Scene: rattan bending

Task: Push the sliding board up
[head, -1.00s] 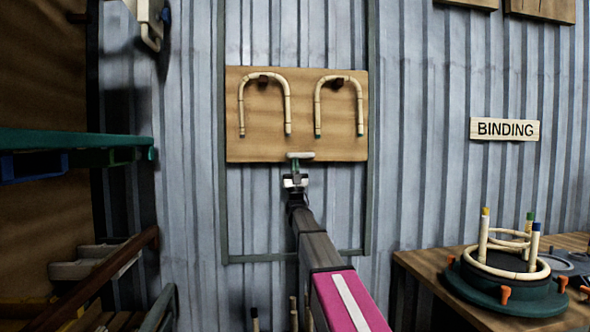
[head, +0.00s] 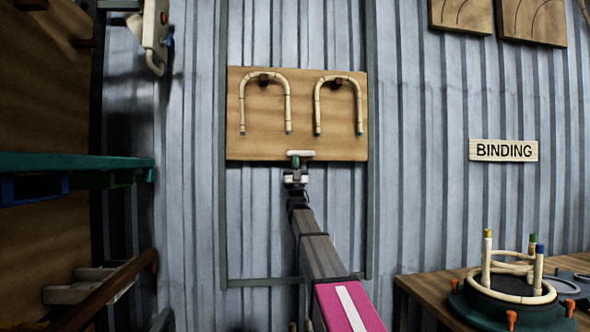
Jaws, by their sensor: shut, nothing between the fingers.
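The sliding board (head: 298,112) is a brown wooden panel on the corrugated wall, inside a dark rail frame. Two U-shaped rattan pieces hang on it, the left one (head: 288,105) and the right one (head: 318,108). A pale horizontal handle (head: 300,153) sits at the board's lower edge. My gripper (head: 295,168) is just below the handle, at the end of my raised arm. It looks shut, with nothing seen between the fingers. I cannot tell whether it touches the handle or the board's lower edge.
The dark frame (head: 369,180) runs above and below the board, with bare wall beneath it. A green shelf (head: 80,163) stands at the left. At the lower right is a table (head: 425,294) with a round rattan jig (head: 510,302). A BINDING sign (head: 503,150) hangs above it.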

